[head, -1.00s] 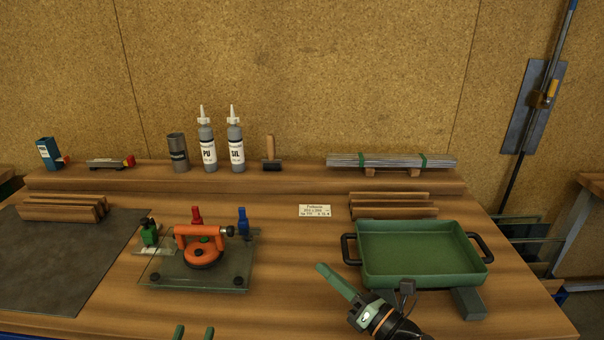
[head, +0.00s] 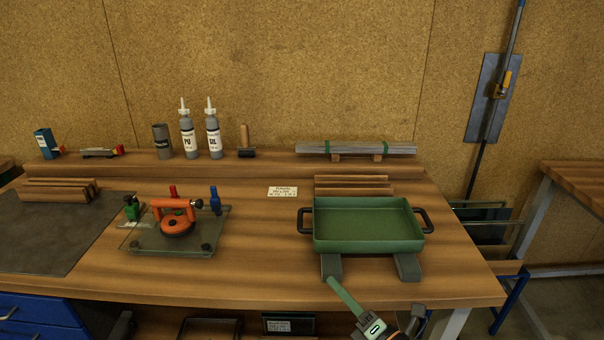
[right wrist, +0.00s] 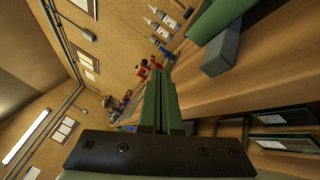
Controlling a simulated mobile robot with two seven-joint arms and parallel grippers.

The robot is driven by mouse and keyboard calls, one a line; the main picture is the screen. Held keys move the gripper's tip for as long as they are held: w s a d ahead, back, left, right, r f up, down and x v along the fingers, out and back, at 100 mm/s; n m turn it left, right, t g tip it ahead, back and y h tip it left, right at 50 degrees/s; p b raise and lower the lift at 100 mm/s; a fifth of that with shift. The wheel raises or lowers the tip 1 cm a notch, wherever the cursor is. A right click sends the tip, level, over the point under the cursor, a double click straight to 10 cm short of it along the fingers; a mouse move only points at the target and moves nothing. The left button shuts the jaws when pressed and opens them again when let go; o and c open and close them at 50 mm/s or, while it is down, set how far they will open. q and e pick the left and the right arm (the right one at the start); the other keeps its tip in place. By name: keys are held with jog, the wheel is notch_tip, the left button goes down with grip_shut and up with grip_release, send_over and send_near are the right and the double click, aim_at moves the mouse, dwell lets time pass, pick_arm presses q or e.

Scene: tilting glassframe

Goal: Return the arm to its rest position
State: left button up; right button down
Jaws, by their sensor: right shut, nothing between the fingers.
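My right gripper (head: 333,281) shows at the lower middle of the head view, before the table's front edge. Its green fingers are together and hold nothing. In the right wrist view the two fingers (right wrist: 155,78) lie side by side. My left gripper is outside the head view. The green tray (head: 367,241) with black side handles stands on two grey blocks, beyond the right gripper and apart from it. The orange suction lifter (head: 178,227) sits on the glass plate (head: 150,243) at the left.
The wooden workbench (head: 262,250) is clear between glass and tray. Its front edge lies near my right gripper. A grey mat (head: 45,230) covers the left side.

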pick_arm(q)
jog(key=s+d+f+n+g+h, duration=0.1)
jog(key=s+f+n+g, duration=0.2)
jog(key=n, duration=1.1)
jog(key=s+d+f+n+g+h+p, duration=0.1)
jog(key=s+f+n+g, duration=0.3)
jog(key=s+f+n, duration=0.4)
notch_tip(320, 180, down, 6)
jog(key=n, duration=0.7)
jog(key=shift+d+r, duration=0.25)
pick_arm(e)
jog(key=s+d+f+m+g+h, duration=0.3)
jog(key=s+f+m, duration=0.7)
jog(key=m, duration=0.4)
jog(key=s+d+f+m+g+h, duration=0.3)
jog(key=s+d+f+m+h, duration=0.3)
jog(key=s+f+m, duration=0.4)
jog(key=s+m, duration=0.3)
jog(key=m, duration=0.2)
jog(key=shift+s+f+g, duration=0.15)
jog(key=shift+f+g, duration=0.15)
jog(key=shift+f, duration=0.1)
